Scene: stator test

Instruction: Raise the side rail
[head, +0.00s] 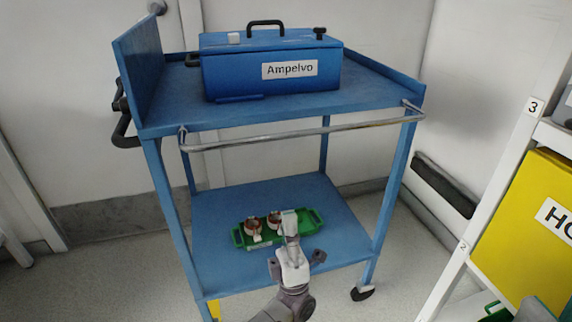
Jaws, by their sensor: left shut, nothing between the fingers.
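The side rail (310,134) is a thin silver bar along the near side of the blue cart's top shelf. It is attached at both near corners and sits slightly below the shelf edge. My left gripper (290,222) is shut and empty. In the head view it shows well below the rail, in front of the lower shelf and overlapping the tray there. It is apart from the rail. My right gripper is not in view.
A blue box (271,75) labelled Ampelvo stands on the top shelf (375,90). A green tray (240,238) with copper-coloured parts (253,229) lies on the lower shelf (215,205). A white rack with a yellow bin (525,235) stands at right.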

